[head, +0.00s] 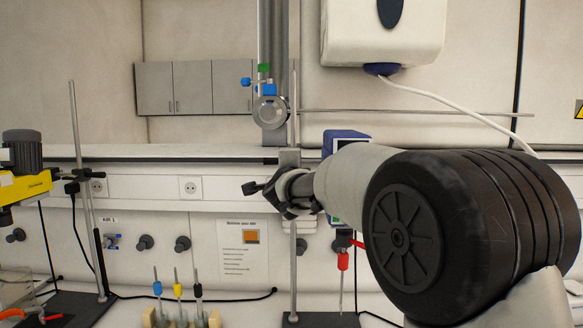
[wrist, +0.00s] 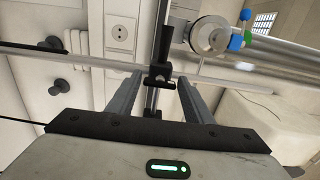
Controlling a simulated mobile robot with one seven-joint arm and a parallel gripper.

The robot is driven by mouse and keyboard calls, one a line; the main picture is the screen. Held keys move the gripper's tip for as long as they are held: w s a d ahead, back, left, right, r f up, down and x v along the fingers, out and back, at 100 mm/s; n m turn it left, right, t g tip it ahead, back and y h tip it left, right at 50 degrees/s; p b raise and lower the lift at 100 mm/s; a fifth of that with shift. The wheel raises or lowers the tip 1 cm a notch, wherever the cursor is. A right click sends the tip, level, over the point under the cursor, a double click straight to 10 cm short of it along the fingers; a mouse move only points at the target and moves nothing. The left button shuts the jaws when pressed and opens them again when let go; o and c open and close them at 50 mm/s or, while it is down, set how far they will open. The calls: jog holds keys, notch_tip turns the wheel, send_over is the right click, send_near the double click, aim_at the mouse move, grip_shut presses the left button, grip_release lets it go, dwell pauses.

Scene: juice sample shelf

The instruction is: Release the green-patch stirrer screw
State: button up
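My gripper (head: 283,190) is at the upright stand rod (head: 294,260), seen from the side in the head view. In the wrist view its two fingers (wrist: 160,95) are apart, with a black clamp piece with a screw (wrist: 158,76) and the rod between and beyond them. I cannot tell whether they touch. A blue box-shaped device (head: 345,138) is partly hidden by my arm. Which screw belongs to the green patch is not clear.
A thin horizontal rod (head: 420,112) runs right of the stand. A rack with several coloured-top sticks (head: 178,290) stands at the bottom front. A yellow device (head: 24,187) and another stand (head: 80,170) are at left.

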jog(key=shift+o, duration=1.1)
jog(key=s+b, duration=0.2)
jog(key=s, duration=1.5)
jog(key=shift+s, duration=0.25)
